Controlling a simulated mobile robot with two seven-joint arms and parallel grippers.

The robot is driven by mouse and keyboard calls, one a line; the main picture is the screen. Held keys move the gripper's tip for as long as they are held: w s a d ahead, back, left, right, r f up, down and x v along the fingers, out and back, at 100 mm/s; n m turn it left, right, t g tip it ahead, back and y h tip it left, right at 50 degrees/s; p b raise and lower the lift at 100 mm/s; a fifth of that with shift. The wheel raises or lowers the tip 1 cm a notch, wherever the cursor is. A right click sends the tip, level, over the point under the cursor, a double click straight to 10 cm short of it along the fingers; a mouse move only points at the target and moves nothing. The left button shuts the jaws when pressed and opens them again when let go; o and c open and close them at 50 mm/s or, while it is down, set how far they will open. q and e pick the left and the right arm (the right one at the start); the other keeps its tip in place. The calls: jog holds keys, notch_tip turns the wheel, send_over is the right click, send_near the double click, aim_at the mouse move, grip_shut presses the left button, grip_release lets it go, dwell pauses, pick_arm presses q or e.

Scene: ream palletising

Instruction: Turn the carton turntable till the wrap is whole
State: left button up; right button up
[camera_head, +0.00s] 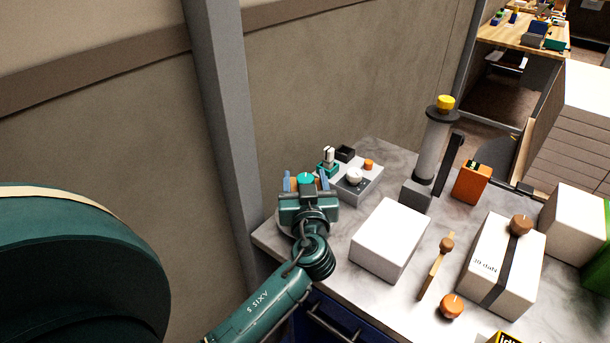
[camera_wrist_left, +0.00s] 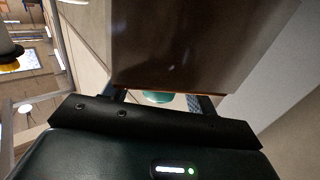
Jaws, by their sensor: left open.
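My left gripper (camera_head: 306,182) is at the far left end of the marble-topped counter, its fingers apart. A teal round knob (camera_head: 306,178) shows between the fingers, with orange showing beside it. In the left wrist view a large brown, glossy panel (camera_wrist_left: 190,45) with an orange lower edge stands just beyond the fingers. The teal round part (camera_wrist_left: 158,97) shows below that edge, between the fingertips. I cannot tell whether the fingers touch it. The turntable is not clearly seen, and the gripper hides much of that spot. I cannot tell the wrap's state. My right gripper is not in view.
A grey device (camera_head: 358,184) with a white knob stands close right of the gripper. A white box (camera_head: 390,240), a grey column with a yellow top (camera_head: 445,104), an orange box (camera_head: 471,184) and a strapped white carton (camera_head: 500,262) crowd the counter (camera_head: 345,285). A grey post (camera_head: 222,110) rises left.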

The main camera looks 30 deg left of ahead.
pick_arm(q)
jog(key=shift+c, duration=0.4)
grip_shut()
